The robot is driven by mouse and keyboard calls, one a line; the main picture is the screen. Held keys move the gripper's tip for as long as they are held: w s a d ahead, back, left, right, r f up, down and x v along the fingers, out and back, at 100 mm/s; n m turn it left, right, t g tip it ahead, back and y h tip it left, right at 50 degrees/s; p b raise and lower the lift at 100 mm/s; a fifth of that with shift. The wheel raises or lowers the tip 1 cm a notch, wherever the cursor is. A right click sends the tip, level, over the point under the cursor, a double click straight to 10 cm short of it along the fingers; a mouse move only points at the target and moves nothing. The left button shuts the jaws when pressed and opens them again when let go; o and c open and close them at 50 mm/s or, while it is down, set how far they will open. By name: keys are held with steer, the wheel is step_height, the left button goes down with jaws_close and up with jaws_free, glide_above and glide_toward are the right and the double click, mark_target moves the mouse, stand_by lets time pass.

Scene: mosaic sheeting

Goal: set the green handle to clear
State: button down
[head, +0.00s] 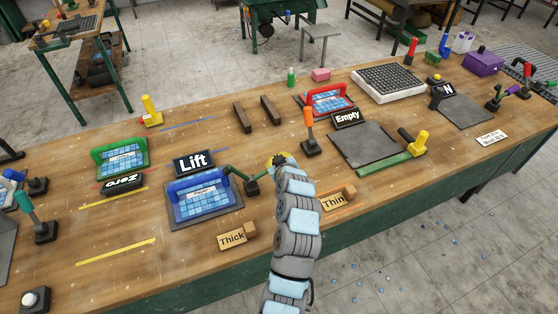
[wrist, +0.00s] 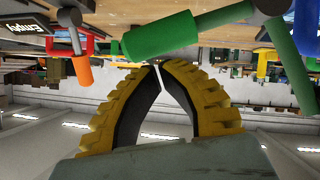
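The green handle (head: 239,174) is a dark green lever on a dark base, right of the blue frame and the "Lift" sign (head: 193,162). My gripper (head: 277,161) is just right of the handle, with yellow fingers and black pads. In the wrist view its fingertips (wrist: 157,65) meet, with nothing between them. I cannot tell whether they touch the grip. I see no label reading "clear".
A blue-framed mosaic sheet (head: 203,197) lies left of the handle. An orange lever (head: 309,129) stands behind and right, near the "Empty" sign (head: 347,118). "Thick" (head: 232,239) and "Thin" (head: 335,201) blocks lie in front. Two dark bars (head: 242,117) lie behind, with bare wood around them.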

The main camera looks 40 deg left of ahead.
steer(key=a+r+v, duration=0.1)
steer(key=v, duration=1.1)
steer(key=shift+s+r, duration=0.2)
steer(key=shift+a, duration=0.1)
